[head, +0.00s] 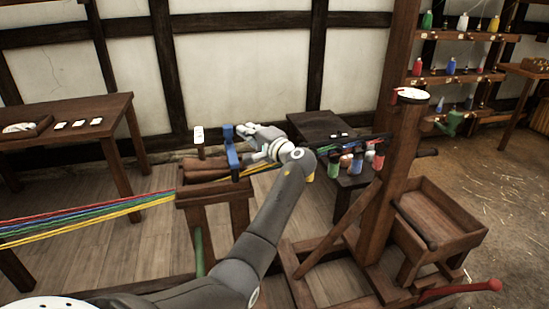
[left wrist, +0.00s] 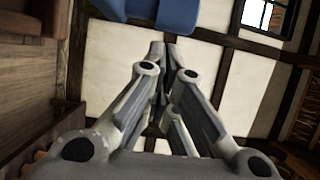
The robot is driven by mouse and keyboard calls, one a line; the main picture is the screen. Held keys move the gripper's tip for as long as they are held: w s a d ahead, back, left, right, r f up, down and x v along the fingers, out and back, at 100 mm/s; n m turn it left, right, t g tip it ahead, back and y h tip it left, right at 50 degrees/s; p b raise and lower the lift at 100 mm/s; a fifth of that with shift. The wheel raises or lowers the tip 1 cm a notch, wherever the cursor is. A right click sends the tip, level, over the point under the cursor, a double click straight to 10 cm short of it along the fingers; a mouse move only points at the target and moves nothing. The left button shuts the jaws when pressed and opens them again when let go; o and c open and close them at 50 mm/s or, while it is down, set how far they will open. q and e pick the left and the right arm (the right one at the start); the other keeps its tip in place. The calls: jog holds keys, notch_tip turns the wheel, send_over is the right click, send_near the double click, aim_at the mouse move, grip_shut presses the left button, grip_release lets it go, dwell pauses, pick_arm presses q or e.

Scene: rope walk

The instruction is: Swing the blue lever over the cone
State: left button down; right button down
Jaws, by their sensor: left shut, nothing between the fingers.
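The blue lever (head: 233,158) stands upright at the right end of the wooden block on a post (head: 203,190), left of centre in the head view. My left gripper (head: 246,131) is right beside the lever's upper part, on its right side; I cannot tell whether they touch. In the left wrist view its fingers (left wrist: 158,50) are shut with nothing between them, and a blue part (left wrist: 165,14), likely the lever, shows at the top edge. I cannot make out the cone; the block, lever and my arm may hide it. My right gripper is not in view.
Red, blue, green and yellow strands (head: 90,215) run from the left to the block. A wooden frame with a tall post (head: 395,190) and a red-knobbed handle (head: 460,290) stands right. A table (head: 75,113) is at the left, with spool shelves (head: 460,78) at back right.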

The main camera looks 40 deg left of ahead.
pick_arm(q)
jog(key=shift+s+a, duration=0.15)
jog(key=shift+a, duration=0.25)
dwell(0.5)
